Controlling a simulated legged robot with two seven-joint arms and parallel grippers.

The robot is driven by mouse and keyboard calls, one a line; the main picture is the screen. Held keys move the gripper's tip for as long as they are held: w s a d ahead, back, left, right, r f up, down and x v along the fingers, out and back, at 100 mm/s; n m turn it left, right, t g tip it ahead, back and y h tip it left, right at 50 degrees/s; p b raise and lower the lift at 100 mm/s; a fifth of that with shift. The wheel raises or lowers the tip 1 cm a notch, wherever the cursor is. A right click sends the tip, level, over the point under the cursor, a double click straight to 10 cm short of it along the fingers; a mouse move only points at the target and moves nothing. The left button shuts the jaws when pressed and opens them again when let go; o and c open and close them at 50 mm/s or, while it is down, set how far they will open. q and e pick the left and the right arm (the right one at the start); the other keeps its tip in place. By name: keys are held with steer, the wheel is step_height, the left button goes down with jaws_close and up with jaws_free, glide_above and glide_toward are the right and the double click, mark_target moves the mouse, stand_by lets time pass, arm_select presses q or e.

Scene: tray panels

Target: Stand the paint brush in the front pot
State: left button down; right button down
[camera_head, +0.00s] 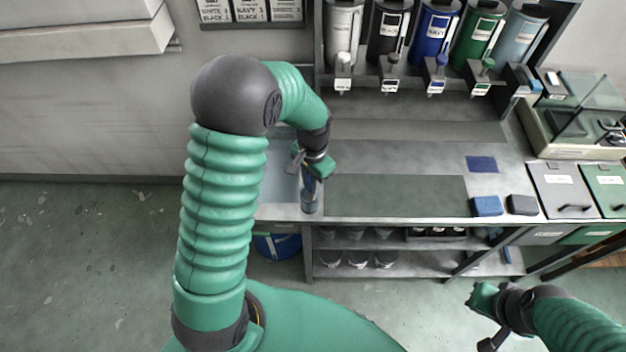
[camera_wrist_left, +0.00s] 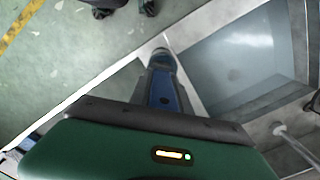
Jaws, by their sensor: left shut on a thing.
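My left gripper (camera_head: 318,168) is shut on the paint brush (camera_head: 309,186), above the front left corner of the counter. The brush shows as a narrow blue and dark piece pointing down below the jaws. It also shows in the left wrist view (camera_wrist_left: 165,92), running away from the gripper body. A small grey pot (camera_head: 310,205) stands at the counter's front edge, right under the brush. The brush's lower end overlaps the pot's top in the head view; I cannot tell how far inside it is. My right gripper (camera_head: 484,300) is away from the counter at lower right; its jaws are unclear.
A basin (camera_head: 278,182) lies left of the pot. A dark green mat (camera_head: 395,195) covers the counter to the right. Paint dispensers (camera_head: 436,35) line the back.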

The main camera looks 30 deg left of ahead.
arm_select(q)
steer(key=c, duration=1.1)
jaws_free()
steer(key=shift+a+f, duration=0.15)
steer(key=shift+a, duration=0.45)
steer(key=shift+d, duration=0.45)
steer(key=shift+w+d+r, duration=0.1)
steer(key=shift+d+r, duration=0.05)
steer(key=shift+r, duration=0.15)
steer(key=r, duration=1.6)
steer(key=shift+w+r+b, duration=0.15)
steer(key=shift+w+b, duration=0.1)
steer(key=shift+b, duration=0.15)
steer(key=shift+a, duration=0.35)
steer(key=shift+d, duration=0.1)
